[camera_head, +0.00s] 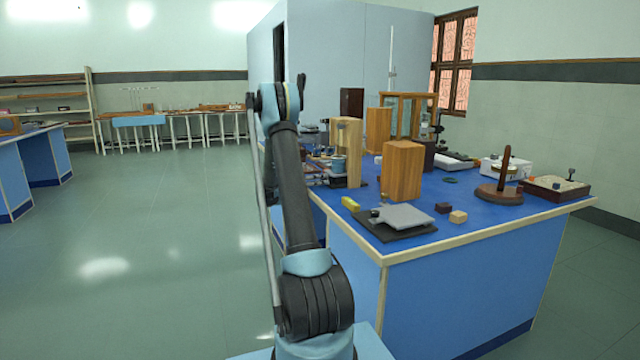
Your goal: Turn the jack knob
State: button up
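The jack looks like a low grey flat plate (404,216) lying on a black base (407,234) near the front left corner of the blue bench. A small dark knob (375,212) shows at the plate's left side. My arm rises in front of the bench's left edge, left of the jack and apart from it. A small dark part at its top may be my gripper (301,88), far above the jack. Its fingers cannot be made out, and I see nothing held there.
On the blue bench (463,222), a wooden block (402,171), a yellow piece (350,203), small cubes (458,217) and a round wooden base with a peg (499,193) stand around the jack. Taller instruments crowd behind. The floor to the left is clear.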

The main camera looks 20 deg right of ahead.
jog(key=c, duration=0.8)
jog(key=shift+m, duration=0.3)
jog(key=shift+a+m, duration=0.1)
jog(key=shift+m, duration=2.6)
jog(key=o, duration=0.8)
